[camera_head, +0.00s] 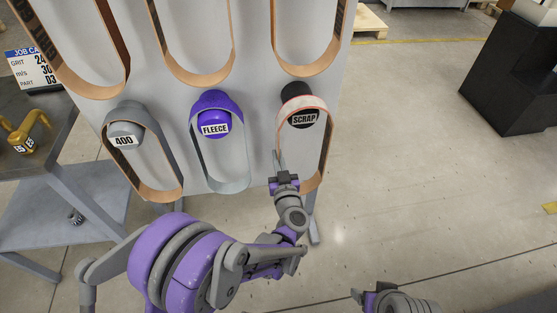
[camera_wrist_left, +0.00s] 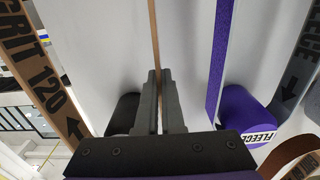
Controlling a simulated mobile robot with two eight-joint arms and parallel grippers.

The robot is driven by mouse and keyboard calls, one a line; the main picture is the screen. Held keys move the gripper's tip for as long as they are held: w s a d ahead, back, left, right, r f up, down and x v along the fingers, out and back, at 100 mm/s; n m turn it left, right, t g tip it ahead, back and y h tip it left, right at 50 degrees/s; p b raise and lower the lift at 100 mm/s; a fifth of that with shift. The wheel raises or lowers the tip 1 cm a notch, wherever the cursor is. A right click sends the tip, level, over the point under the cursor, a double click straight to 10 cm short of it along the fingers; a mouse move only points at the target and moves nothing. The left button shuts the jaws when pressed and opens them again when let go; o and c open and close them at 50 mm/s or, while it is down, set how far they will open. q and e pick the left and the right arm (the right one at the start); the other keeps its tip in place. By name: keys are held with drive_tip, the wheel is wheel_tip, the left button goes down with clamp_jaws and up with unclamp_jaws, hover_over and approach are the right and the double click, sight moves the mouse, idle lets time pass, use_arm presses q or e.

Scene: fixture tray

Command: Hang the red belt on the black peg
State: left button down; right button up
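The red belt (camera_head: 304,102) is a loop with a reddish outer face and a tan inner face. In the head view its top crosses over the black peg (camera_head: 294,91), labelled SCRAP, and its sides hang to either side. I cannot tell whether it rests on the peg. My left gripper (camera_head: 279,161) is at the belt's left strand, below the peg. In the left wrist view its fingers (camera_wrist_left: 159,100) are closed around a thin tan strand (camera_wrist_left: 154,35); the black peg (camera_wrist_left: 122,112) is beside them. My right gripper (camera_head: 362,297) shows only partly at the bottom edge.
The purple FLEECE peg (camera_head: 210,101) and grey 400 peg (camera_head: 124,132) stand to the left with belts on them. More belts (camera_head: 195,76) hang above on the grey board (camera_head: 253,60). A dark cabinet (camera_head: 510,85) stands far right; the floor between is clear.

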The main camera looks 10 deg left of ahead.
use_arm(q)
drive_tip(key=shift+w+a, duration=0.1)
drive_tip(key=shift+w, duration=0.15)
idle(0.3)
drive_tip(key=shift+x, duration=1.2)
drive_tip(key=shift+w+a, duration=0.1)
drive_tip(key=shift+x, duration=0.95)
drive_tip(key=shift+b, duration=0.3)
drive_tip(key=shift+f+b, duration=0.3)
drive_tip(key=shift+f, duration=0.1)
